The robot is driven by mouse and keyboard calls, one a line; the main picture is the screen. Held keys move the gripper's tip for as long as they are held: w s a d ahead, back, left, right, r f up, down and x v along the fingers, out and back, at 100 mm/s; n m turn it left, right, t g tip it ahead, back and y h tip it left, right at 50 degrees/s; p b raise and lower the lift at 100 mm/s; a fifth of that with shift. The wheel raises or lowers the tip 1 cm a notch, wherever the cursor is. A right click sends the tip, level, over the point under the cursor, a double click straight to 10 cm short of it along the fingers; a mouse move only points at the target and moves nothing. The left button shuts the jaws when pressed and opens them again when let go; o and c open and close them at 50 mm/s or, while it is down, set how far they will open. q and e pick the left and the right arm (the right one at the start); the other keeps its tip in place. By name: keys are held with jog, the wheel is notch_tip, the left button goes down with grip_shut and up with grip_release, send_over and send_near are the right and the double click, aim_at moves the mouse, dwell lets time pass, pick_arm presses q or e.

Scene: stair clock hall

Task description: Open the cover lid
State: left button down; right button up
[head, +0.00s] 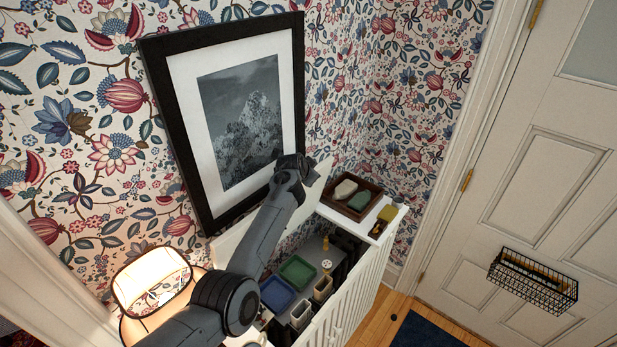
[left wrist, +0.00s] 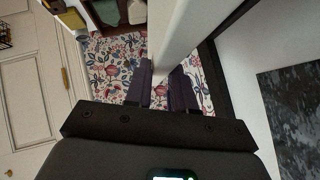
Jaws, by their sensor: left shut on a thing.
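The white cover lid (head: 232,238) stands raised on edge at the wall side of the white cabinet (head: 345,292), in front of the framed picture. My left gripper (head: 300,168) is at the lid's upper edge, and its own arm hides much of the lid. In the left wrist view the lid's white edge (left wrist: 176,30) runs between the two dark fingers of my left gripper (left wrist: 163,88), which is shut on it. The cabinet's inside is uncovered. My right gripper is in neither view.
Inside the cabinet are a blue tray (head: 276,294), a green tray (head: 298,272) and small pots (head: 322,288). A brown tray (head: 352,197) sits on the fixed top at right. A lit lamp (head: 150,280) stands left; a black-framed picture (head: 187,130) is close behind.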

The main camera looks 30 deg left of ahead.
pick_arm(q)
jog(key=shift+s+f, duration=0.1)
jog(key=shift+f, duration=0.45)
jog(key=c, duration=1.3)
grip_release()
jog(key=shift+r, duration=0.1)
jog(key=shift+d+r, duration=0.1)
jog(key=b+v, duration=0.1)
jog(key=v, duration=1)
jog(key=shift+w+r, duration=0.2)
